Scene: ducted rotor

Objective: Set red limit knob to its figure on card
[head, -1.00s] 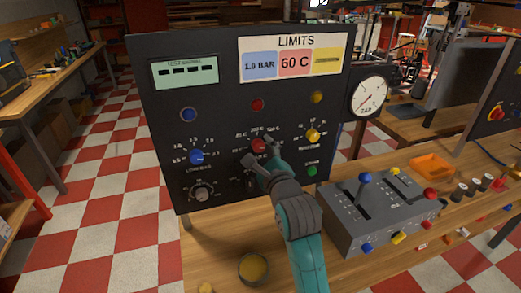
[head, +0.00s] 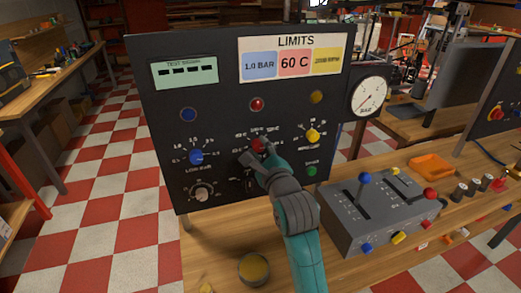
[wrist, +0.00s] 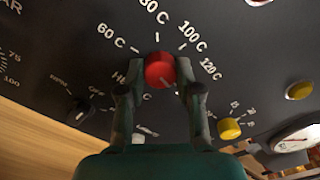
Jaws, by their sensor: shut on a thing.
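The red limit knob (head: 258,146) is on the dark panel, ringed by temperature marks. It also shows in the wrist view (wrist: 160,70), with 60 C on its left, 80 C and 100 C above and 120 C on its right. My gripper (wrist: 160,85) has one finger on each side of the knob and is shut on it. In the head view my gripper (head: 257,153) partly covers the dial. I cannot clearly tell which mark the knob points to. The LIMITS card (head: 294,40) reads 1.0 BAR on blue and 60 C on red; its yellow figure is blurred.
A blue knob (head: 196,157) and a yellow knob (head: 313,135) flank the red one. A grey knob (head: 202,194) and a green button (head: 312,171) sit lower. A lever box (head: 380,215) stands right of my arm, and a round gauge (head: 369,97) beside the panel.

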